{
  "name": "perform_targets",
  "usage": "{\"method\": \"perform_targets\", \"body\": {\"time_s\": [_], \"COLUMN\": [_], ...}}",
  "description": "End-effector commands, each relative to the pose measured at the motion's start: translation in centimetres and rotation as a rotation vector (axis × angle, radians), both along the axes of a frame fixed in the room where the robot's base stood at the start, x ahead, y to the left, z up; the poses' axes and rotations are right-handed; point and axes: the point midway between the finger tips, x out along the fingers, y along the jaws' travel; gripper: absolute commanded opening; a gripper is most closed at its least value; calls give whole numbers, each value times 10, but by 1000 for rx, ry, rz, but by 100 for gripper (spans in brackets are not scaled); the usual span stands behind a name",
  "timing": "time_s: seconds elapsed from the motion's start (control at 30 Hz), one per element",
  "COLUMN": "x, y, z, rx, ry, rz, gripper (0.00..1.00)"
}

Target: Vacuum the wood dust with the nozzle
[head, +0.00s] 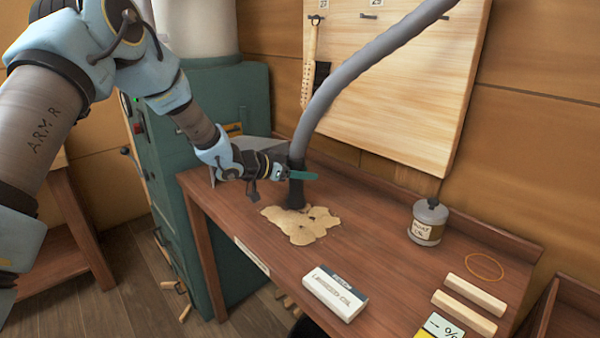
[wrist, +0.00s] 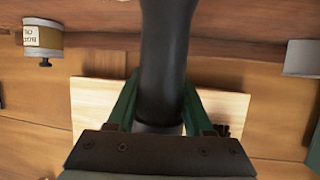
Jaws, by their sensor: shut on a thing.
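The wood dust (head: 301,226) is a flat tan patch with an irregular edge on the workbench. The black nozzle (head: 297,188) hangs on the end of a grey hose and stands roughly upright at the back edge of the patch; I cannot tell whether its mouth touches the bench. My gripper (head: 299,174) is shut on the nozzle from the left, with green fingers on both sides of it. In the wrist view the dark nozzle (wrist: 163,65) runs between the two green fingers (wrist: 158,112). The dust does not show there.
The workbench (head: 380,250) also bears a labelled white box (head: 335,293), a grey canister (head: 428,222), two wooden sticks (head: 464,313), a rubber band (head: 485,266) and a card (head: 440,327). A grey metal box (head: 243,152) stands behind my gripper. A green machine (head: 215,110) stands left of the bench.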

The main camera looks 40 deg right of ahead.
Motion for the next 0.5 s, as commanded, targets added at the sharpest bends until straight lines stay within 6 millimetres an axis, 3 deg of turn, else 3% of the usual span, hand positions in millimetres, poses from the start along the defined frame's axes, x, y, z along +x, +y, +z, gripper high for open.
{"method": "perform_targets", "body": {"time_s": [0.5], "x": [-25], "y": [1], "z": [0], "rx": [-1], "ry": [0], "rz": [0], "gripper": [0]}}
